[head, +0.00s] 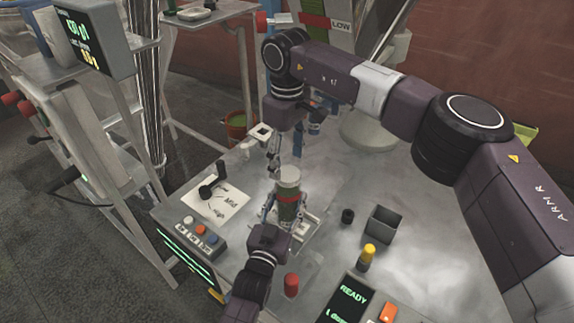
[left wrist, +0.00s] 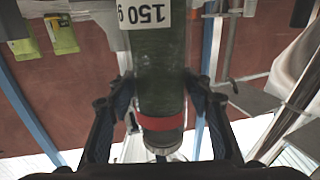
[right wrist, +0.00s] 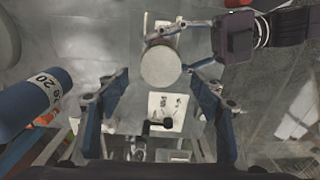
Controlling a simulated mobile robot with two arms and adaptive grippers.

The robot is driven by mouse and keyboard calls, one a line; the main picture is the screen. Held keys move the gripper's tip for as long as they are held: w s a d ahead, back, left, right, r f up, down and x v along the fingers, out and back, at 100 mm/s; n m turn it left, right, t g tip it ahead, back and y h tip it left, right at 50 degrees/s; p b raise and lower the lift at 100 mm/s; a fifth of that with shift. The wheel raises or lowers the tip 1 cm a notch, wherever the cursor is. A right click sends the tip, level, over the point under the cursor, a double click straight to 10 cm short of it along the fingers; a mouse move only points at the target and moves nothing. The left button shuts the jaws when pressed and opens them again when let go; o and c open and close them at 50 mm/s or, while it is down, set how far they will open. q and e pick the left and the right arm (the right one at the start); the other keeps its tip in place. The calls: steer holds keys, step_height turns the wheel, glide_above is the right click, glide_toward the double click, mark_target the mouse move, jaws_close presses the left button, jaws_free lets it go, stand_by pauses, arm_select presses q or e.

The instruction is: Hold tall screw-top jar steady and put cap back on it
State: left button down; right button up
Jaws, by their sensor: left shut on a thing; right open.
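The tall jar (head: 288,208) is green and stands upright near the middle of the table. My left gripper (head: 284,208) is shut around its body. In the left wrist view the jar (left wrist: 160,65) shows a "150 g" label and a red band between my fingers. A pale grey round cap (head: 289,177) appears to sit on the jar's top; I cannot tell how tightly. It shows as a flat disc in the right wrist view (right wrist: 161,67). My right gripper (head: 272,165) is open and empty, pointing down just behind and left of the cap in the head view.
A small dark cylinder (head: 347,215) and an open grey box (head: 383,224) stand right of the jar. A red-topped object (head: 291,285), a yellow-topped object (head: 367,256) and a READY display (head: 347,300) are in front. A button panel (head: 192,245) is at left.

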steer(key=shift+r, duration=0.95)
steer(key=shift+c, duration=0.5)
